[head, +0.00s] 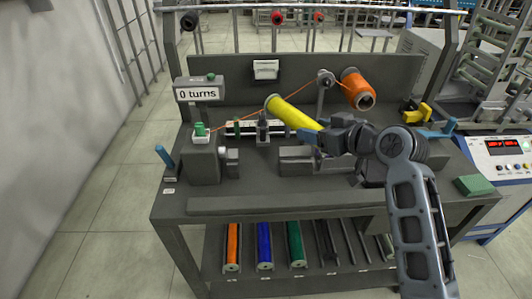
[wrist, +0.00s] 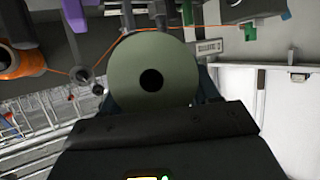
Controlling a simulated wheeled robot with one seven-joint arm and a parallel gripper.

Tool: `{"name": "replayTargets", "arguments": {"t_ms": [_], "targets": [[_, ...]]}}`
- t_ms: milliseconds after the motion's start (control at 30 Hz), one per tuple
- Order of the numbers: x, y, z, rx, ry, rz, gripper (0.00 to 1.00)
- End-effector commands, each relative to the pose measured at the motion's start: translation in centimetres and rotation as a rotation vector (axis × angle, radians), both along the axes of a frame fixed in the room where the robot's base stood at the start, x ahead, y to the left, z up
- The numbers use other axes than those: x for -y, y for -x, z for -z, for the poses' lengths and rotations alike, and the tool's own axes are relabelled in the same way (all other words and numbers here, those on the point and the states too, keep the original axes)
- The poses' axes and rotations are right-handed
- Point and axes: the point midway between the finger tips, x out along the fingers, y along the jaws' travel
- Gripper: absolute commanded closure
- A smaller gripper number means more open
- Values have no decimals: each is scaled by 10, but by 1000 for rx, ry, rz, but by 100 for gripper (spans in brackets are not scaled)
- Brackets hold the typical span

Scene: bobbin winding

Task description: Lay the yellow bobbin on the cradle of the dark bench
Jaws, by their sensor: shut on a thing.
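The yellow bobbin (head: 293,112) is a long tube, held tilted above the middle of the dark bench (head: 345,206), its free end up and to the left. My gripper (head: 320,138) is shut on its right end. In the wrist view the bobbin (wrist: 150,53) shows end-on as a pale disc with a dark hole, between the fingers. Beneath it on the bench are a low grey block (head: 297,165) and a small upright grey holder (head: 263,132); I cannot tell for certain which is the cradle. The bobbin looks clear of both.
An orange thread runs from the orange spool (head: 357,88) past a guide post (head: 325,88) to the winding head (head: 202,162) at left, close by the bobbin. A "0 turns" display (head: 198,94) stands behind. Orange, blue and green bobbins (head: 264,246) lie on the lower shelf.

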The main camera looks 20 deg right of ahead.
Motion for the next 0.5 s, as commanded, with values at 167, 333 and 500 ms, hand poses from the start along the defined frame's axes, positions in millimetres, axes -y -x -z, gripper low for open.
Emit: {"name": "replayTargets", "arguments": {"t_ms": [167,333,500], "targets": [[-35,-15,21,-3,-1,-4,78],[-67,-29,42,-2,0,-3,78],[-86,-39,56,-1,1,-1,78]]}}
